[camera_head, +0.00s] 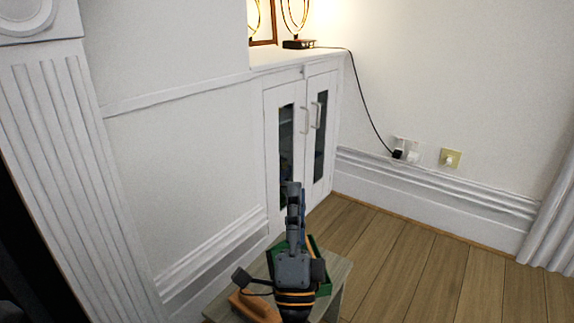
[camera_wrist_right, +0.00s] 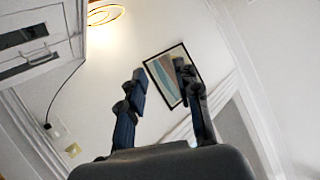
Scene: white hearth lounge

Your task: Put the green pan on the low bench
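The low bench (camera_head: 335,282) is a small grey-wood bench at the bottom of the head view. A green-rimmed thing (camera_head: 324,264) with a dark inside shows on it, largely hidden behind my right gripper (camera_head: 294,190); I cannot tell for sure whether it is the green pan. My right gripper stands upright in front of it in the head view. In the right wrist view the two fingers of this gripper (camera_wrist_right: 160,74) are apart, with nothing between them. My left gripper is not in view.
An orange thing (camera_head: 257,308) lies at the bench's near left. A white cabinet (camera_head: 312,150) with glass doors stands behind. A black cord (camera_head: 368,108) runs down to a wall socket. The wooden floor (camera_head: 430,275) to the right is clear.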

